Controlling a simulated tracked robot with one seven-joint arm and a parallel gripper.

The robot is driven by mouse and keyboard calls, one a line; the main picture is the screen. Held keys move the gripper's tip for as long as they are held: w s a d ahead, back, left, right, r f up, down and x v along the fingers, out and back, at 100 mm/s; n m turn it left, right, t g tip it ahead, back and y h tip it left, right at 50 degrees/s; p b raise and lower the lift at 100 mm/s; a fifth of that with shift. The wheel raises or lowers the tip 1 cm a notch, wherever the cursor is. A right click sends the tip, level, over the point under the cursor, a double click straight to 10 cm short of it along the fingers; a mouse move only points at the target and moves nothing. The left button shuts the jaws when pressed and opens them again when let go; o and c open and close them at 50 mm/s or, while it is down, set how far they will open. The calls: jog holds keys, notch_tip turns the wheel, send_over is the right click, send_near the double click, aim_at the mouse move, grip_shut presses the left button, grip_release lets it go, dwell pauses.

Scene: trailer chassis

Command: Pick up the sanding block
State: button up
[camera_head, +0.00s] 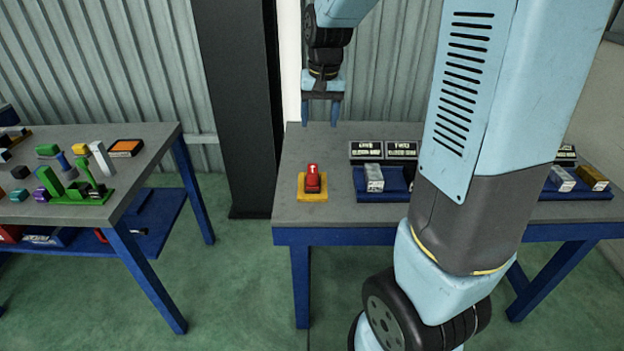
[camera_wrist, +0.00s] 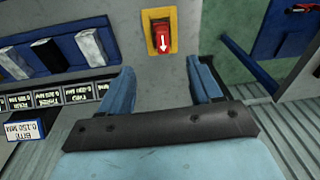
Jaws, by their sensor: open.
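No object is clearly marked as the sanding block, so I cannot tell for sure which it is. A red block (camera_head: 313,180) with a white arrow sits on a yellow plate (camera_head: 301,194) at the left of the right-hand workbench. It also shows in the wrist view (camera_wrist: 163,36), beyond and roughly between my fingertips. My gripper (camera_head: 320,122) is open and empty, pointing down above the back edge of that bench, behind the red block and apart from it. Its two blue fingers (camera_wrist: 163,72) frame bare bench top in the wrist view.
A blue tray (camera_head: 364,190) with a grey block (camera_head: 374,177) stands right of the red block, with black labels (camera_head: 367,150) behind. My arm hides the bench's middle. Another tray holds a brown-gold block (camera_head: 592,177). The left table (camera_head: 150,140) carries several coloured parts and an orange-and-black piece (camera_head: 125,148).

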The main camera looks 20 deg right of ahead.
jog(key=g, duration=0.1)
send_over(313, 168)
notch_tip(313, 168, down, 6)
jog(key=shift+m, duration=0.4)
jog(key=f, duration=0.9)
jog(key=shift+s+a+f, duration=0.15)
jog(key=shift+a+f, duration=0.15)
jog(key=shift+f, duration=0.1)
jog(key=shift+d+f, duration=0.2)
jog(key=shift+f, duration=2.4)
grip_shut()
